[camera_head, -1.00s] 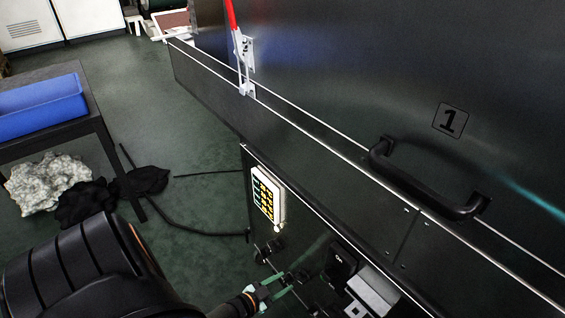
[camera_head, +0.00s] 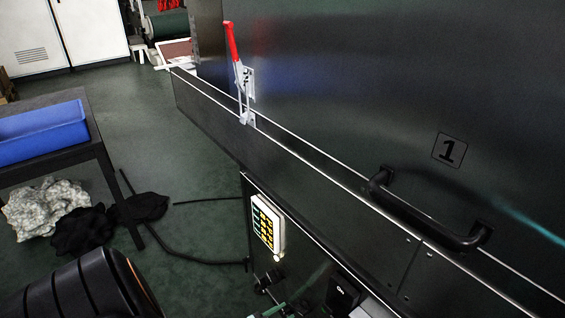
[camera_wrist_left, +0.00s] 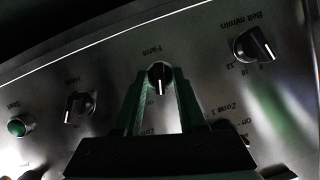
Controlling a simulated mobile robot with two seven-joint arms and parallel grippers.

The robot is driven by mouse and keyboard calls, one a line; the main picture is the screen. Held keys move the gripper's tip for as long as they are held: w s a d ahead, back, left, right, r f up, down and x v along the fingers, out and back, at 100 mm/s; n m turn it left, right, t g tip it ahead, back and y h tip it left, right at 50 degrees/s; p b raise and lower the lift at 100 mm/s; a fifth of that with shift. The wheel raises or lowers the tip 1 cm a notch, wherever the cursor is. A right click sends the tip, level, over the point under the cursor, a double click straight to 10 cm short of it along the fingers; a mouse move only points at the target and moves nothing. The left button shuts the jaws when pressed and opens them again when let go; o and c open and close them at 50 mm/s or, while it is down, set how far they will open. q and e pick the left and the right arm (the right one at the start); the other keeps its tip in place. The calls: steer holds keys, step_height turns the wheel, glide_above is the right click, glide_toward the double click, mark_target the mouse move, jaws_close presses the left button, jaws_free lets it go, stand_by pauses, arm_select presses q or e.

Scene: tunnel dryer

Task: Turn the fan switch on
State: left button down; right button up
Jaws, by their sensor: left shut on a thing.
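The fan switch (camera_wrist_left: 158,76) is a black rotary knob with a white pointer line on the metal control panel, under an upside-down label "Fans". In the left wrist view its line points down the picture. My left gripper (camera_wrist_left: 160,88) has one greenish finger on each side of the knob and is shut on it. In the head view only a bit of the left gripper (camera_head: 274,309) shows at the bottom edge, and the fan switch cannot be made out there. My right gripper is not in view.
Beside the fan switch are the heat knob (camera_wrist_left: 78,106), the belt speed knob (camera_wrist_left: 254,46) and a green button (camera_wrist_left: 19,126). A lit keypad (camera_head: 267,228), a black handle (camera_head: 430,213) and a red-handled clamp (camera_head: 236,65) are on the machine. A blue crate (camera_head: 40,132) stands left.

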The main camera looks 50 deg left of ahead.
arm_select(q)
steer(key=shift+d+f+m+t+y, duration=0.1)
steer(key=shift+m+t+y, duration=0.2)
steer(key=shift+m+y, duration=0.95)
steer(key=shift+m+h, duration=0.25)
steer(key=c, duration=0.9)
jaws_free()
steer(key=shift+o, duration=0.2)
steer(key=shift+s, duration=0.1)
